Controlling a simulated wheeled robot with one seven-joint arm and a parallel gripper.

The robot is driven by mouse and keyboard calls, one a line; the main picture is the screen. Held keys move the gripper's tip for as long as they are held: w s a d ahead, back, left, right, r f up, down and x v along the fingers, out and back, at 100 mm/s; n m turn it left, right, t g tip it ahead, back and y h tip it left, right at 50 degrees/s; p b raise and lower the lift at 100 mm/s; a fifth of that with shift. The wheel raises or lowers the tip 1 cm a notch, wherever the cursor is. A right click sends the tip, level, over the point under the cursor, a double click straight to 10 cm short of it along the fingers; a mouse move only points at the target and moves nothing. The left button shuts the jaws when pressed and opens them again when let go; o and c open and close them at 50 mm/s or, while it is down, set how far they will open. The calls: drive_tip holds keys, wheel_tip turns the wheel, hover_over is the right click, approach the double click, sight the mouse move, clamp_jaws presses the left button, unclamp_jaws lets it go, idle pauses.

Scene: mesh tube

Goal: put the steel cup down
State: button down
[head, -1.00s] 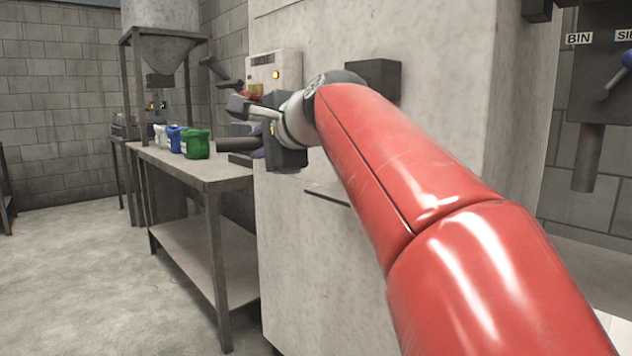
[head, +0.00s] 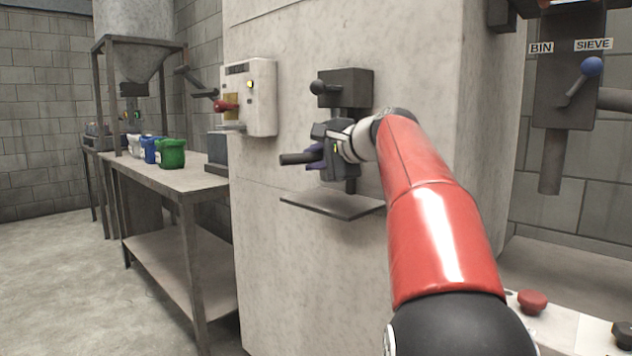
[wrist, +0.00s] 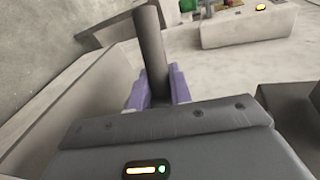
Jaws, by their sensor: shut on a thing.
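My gripper (head: 316,157) is in front of the machine wall, and its purple fingers are partly hidden by the gripper body in the head view. It is shut on a narrow dark grey cylinder, which seems to be the steel cup (head: 294,159). The cup lies about level and points left, in the air above a small grey shelf (head: 335,206). In the wrist view the cup (wrist: 151,45) stands out from between the purple fingers (wrist: 157,92). Its open end cannot be made out.
A dark dispenser block (head: 345,88) with a knob is on the wall just above my gripper. A white control box (head: 249,98) with a red knob hangs to the left. A bench (head: 190,188) with several coloured bags stands further left.

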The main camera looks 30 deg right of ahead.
wheel_tip(320, 180, down, 4)
drive_tip(key=shift+b, duration=0.8)
drive_tip(key=shift+w+d, duration=0.1)
drive_tip(key=shift+d, duration=0.05)
drive_tip(key=shift+f, duration=0.1)
drive_tip(key=c, duration=1.3)
unclamp_jaws()
drive_tip(key=shift+d, duration=0.1)
drive_tip(key=v, duration=1.2)
